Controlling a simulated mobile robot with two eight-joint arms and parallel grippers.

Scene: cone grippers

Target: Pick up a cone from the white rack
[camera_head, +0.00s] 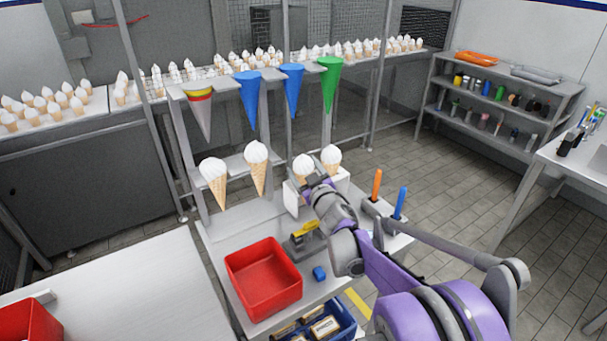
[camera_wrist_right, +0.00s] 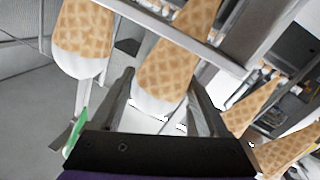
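Two cones with white tops stand side by side in the white rack (camera_head: 342,182), a left one (camera_head: 303,164) and a right one (camera_head: 331,155). Two more cones, one at the far left (camera_head: 214,171) and one beside it (camera_head: 257,155), stand in the grey stand. My right gripper (camera_head: 311,184) is in front of the rack's left cone and partly hides it. In the right wrist view, which is upside down, its fingers are apart, with a cone (camera_wrist_right: 178,55) between them; contact is not clear. Another cone (camera_wrist_right: 84,38) shows beside it. My left gripper is out of view.
Coloured holders, including a green one (camera_head: 330,82), hang above the cones. A red bin (camera_head: 262,279), an orange stick (camera_head: 377,184) and a blue stick (camera_head: 400,202) are on the lower counter. A blue crate (camera_head: 345,321) is below. Many cones line the back shelf.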

